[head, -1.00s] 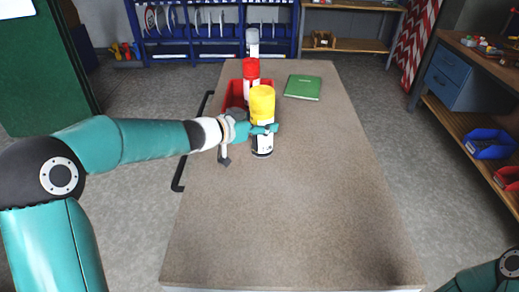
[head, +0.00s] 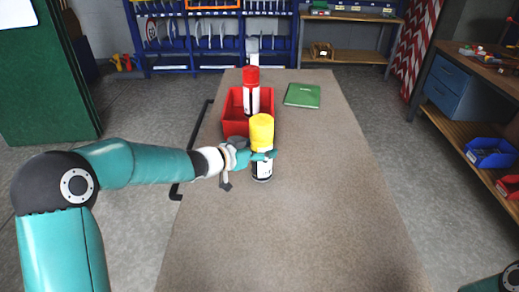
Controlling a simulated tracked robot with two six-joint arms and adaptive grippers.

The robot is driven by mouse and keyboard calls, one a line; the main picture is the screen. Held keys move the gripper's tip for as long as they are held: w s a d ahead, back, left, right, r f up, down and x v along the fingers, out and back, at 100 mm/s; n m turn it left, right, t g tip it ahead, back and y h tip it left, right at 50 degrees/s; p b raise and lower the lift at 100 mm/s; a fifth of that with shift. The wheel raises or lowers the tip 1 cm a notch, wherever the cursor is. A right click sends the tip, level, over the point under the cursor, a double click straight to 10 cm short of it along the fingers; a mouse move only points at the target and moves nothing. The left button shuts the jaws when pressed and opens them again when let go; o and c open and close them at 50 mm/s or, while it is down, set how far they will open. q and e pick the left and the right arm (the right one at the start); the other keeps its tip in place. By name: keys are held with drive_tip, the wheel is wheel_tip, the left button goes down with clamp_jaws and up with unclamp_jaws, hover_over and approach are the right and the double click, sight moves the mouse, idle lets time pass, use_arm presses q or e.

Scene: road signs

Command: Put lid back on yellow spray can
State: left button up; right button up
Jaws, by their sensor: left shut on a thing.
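A spray can (head: 263,167) with a white body stands upright on the table. A yellow lid (head: 261,129) sits at its top; I cannot tell from here whether it is seated fully. My left gripper (head: 262,156) reaches in from the left and is shut around the can just below the yellow lid. The fingers hide part of the can's upper body. My right gripper is out of view; only a piece of my right arm shows at the bottom right corner.
A red crate (head: 235,124) behind the yellow-topped can holds a red-capped can (head: 251,91) and a white-topped one (head: 252,49). A green book (head: 302,95) lies to the right. The table's (head: 300,220) front and right are clear. A workbench (head: 480,115) stands at right.

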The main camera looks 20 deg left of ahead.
use_arm(q)
drive_tip(key=o, duration=1.2)
drive_tip(key=shift+f, duration=0.15)
drive_tip(key=o, duration=0.5)
drive_tip(key=shift+c, duration=0.2)
drive_tip(key=shift+s+r, duration=0.1)
drive_tip(key=shift+r, duration=0.2)
drive_tip(key=v, duration=1.2)
